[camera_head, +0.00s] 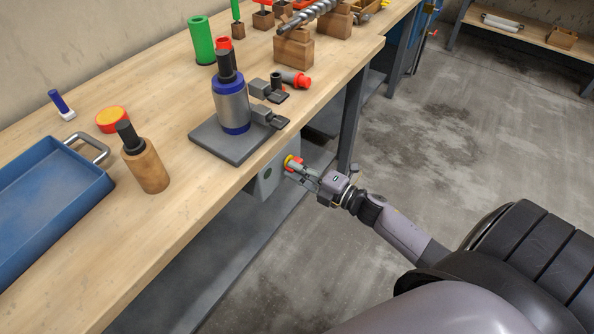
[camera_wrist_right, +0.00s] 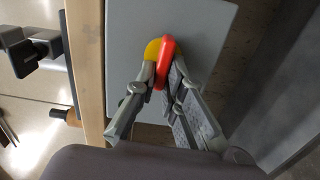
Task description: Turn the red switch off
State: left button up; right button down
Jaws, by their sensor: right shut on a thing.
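The red switch (camera_wrist_right: 166,60) is a red handle on a yellow round base (camera_wrist_right: 151,49), mounted on a grey box (camera_wrist_right: 126,28). In the head view the switch (camera_head: 296,165) sits on the front of the grey box (camera_head: 264,184) under the table's edge. My right gripper (camera_head: 292,168) reaches it from the right. In the right wrist view the fingers of my right gripper (camera_wrist_right: 163,80) are on either side of the red handle and shut on it. The fingers hide part of the handle and base. My left gripper is in neither view.
The wooden workbench (camera_head: 215,185) stands above the box. On it are a blue tray (camera_head: 85,151), a wooden-handled tool (camera_head: 150,172), and a metal cylinder (camera_head: 231,104) on a grey plate. The concrete floor (camera_head: 440,130) on the right is clear.

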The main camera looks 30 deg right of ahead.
jog(key=shift+f+n, duration=0.15)
jog(key=shift+n, duration=0.25)
jog(key=c, duration=1.7)
grip_release()
jog(key=v, duration=1.2)
